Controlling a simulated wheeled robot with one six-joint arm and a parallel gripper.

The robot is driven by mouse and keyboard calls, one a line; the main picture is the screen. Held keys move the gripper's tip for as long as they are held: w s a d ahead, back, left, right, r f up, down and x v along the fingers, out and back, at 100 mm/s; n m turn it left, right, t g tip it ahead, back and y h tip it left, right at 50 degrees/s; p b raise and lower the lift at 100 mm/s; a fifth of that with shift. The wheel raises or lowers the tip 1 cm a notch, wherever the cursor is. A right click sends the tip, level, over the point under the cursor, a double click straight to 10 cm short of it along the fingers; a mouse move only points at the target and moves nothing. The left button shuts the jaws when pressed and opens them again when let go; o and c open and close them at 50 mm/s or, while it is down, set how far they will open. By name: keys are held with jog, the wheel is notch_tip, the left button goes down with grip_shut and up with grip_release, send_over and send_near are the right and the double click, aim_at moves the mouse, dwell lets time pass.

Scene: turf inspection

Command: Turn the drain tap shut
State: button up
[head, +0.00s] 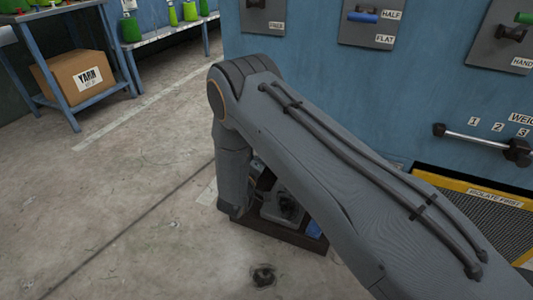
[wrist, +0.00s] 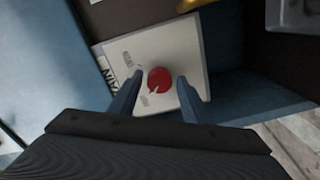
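I cannot pick out a drain tap for sure in either view. In the wrist view, my gripper (wrist: 160,80) is open, its two dark fingers apart on either side of a red round knob (wrist: 159,79) with a pale pointer mark. The knob sits on a white plate (wrist: 184,49) with small lettering too blurred to read. I cannot tell whether the fingers touch the knob. In the head view, my arm crosses the middle and my gripper is not clearly seen.
A blue wall (head: 360,90) carries a blue-handled lever (head: 362,17) marked HALF and FLAT, and a horizontal bar (head: 475,138) by numbers. A yellow-edged grating (head: 463,188) is at right. A dark low box (head: 290,236) stands under my arm. Open floor (head: 110,215) lies left.

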jog(key=shift+o, duration=0.3)
jog(key=shift+s, duration=0.1)
jog(key=p+v, duration=0.2)
jog(key=v, duration=0.5)
jog(key=shift+s+a, duration=0.15)
jog(key=shift+s, duration=0.15)
